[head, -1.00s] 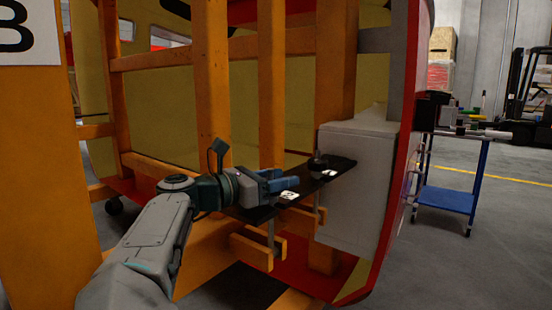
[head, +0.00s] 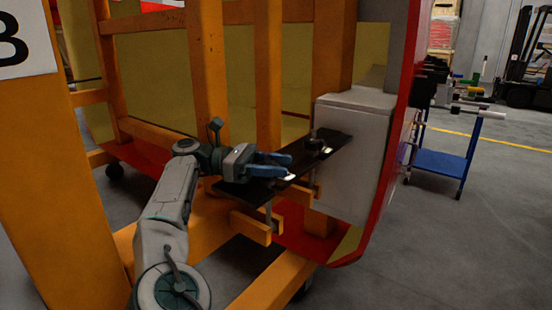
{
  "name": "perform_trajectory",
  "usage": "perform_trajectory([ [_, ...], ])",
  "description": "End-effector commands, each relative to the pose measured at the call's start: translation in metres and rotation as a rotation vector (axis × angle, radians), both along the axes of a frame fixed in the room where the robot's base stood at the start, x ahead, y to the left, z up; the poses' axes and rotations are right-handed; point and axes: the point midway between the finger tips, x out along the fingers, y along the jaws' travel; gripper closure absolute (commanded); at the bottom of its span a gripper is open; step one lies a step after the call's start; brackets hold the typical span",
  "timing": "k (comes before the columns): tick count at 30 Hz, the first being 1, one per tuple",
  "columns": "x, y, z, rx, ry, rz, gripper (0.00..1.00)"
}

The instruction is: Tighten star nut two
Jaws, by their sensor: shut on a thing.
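A dark flat bar (head: 338,150) juts from a pale grey box on the orange frame. A black star nut (head: 314,146) stands upright at its far part, beside a small white label. My gripper (head: 288,166), with blue fingers, lies low over the nearer part of the bar, beside a second white label (head: 289,177). Its fingers are shut on the nearer star nut, which they hide; I cannot read the label's number now. My gripper is apart from the far nut.
Orange posts (head: 268,75) rise close behind my gripper. The grey box (head: 350,155) and the red-edged nosecone shell (head: 392,150) bound the right side. A blue cart (head: 440,163) with tools stands farther right on open floor.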

Motion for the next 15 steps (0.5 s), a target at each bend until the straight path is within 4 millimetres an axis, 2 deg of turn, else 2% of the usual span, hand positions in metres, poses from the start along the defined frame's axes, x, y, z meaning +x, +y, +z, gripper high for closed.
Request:
perform_trajectory([
  [15, -0.0008, 0.0003, 0.0008, -0.001, -0.001, -0.044, 0.77],
])
